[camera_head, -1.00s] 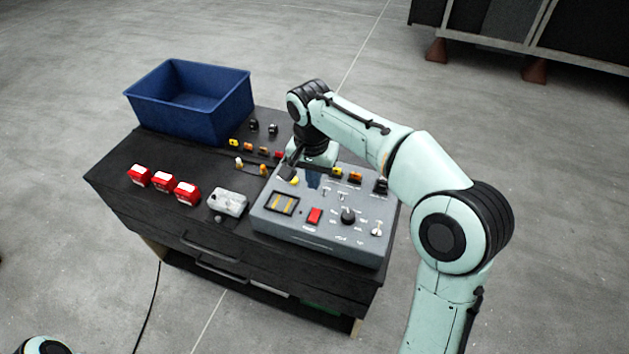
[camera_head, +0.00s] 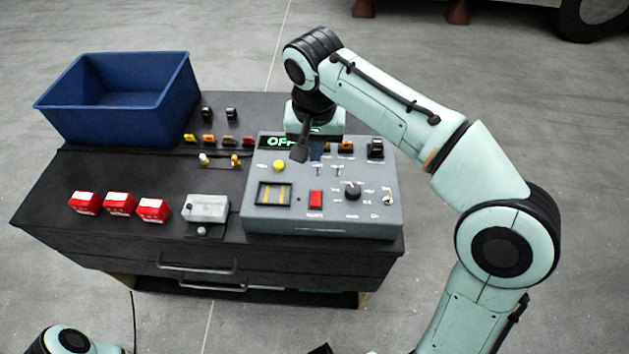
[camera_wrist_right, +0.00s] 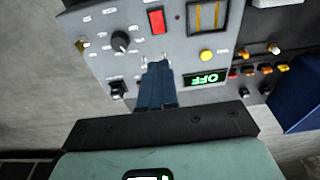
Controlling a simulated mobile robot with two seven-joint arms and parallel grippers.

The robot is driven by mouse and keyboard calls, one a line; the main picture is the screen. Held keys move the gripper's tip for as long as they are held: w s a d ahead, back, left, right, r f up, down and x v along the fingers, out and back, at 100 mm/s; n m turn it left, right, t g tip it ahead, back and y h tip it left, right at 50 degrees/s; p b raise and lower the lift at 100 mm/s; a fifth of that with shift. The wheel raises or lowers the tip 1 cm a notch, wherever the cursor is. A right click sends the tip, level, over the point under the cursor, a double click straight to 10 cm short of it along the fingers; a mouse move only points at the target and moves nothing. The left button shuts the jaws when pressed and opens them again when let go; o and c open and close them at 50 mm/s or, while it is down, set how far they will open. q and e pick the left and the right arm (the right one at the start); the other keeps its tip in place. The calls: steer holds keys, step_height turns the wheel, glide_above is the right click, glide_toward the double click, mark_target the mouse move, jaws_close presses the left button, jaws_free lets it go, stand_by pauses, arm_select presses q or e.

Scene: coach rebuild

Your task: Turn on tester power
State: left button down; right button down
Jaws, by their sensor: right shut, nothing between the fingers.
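The grey tester (camera_head: 290,222) stands on the right part of the black cabinet. Its display (camera_head: 276,142) reads OFF in green; it also shows upside down in the wrist view (camera_wrist_right: 205,79). A red rocker switch (camera_head: 316,199) sits on the front part of the panel and shows in the wrist view (camera_wrist_right: 156,20). My right gripper (camera_wrist_right: 157,66) is shut and empty, its blue fingers pointing at the panel near small toggle switches. It is apart from the red switch. Whether the fingertips touch the panel cannot be told. My left gripper is not in view.
A yellow button (camera_head: 279,166) and a black knob (camera_head: 352,190) are on the panel. A blue bin (camera_head: 120,105) stands at the back left. Red boxes (camera_head: 118,204) and a light grey box (camera_head: 206,208) lie left of the tester. Bare cabinet top (camera_head: 60,180) is free at the left.

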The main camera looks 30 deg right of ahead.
mark_target(317, 192)
steer(key=shift+s+d, duration=0.1)
stand_by(0.4)
steer(key=f+b, duration=0.1)
steer(key=f, duration=0.3)
steer(key=w+f, duration=0.1)
steer(key=f, duration=0.4)
steer(key=d+f+b, duration=0.1)
steer(key=f, duration=0.3)
steer(key=shift+w+f+b, duration=0.3)
steer(key=shift+w+b, duration=0.05)
steer(key=shift+f, duration=0.1)
steer(key=shift+f+g+p, duration=0.1)
steer(key=shift+g+p, duration=0.3)
steer(key=shift+p, duration=0.5)
steer(key=shift+w+f, duration=0.2)
steer(key=shift+f, duration=0.1)
steer(key=shift+s, duration=0.15)
steer(key=shift+s+b, duration=0.15)
steer(key=shift+b, duration=0.15)
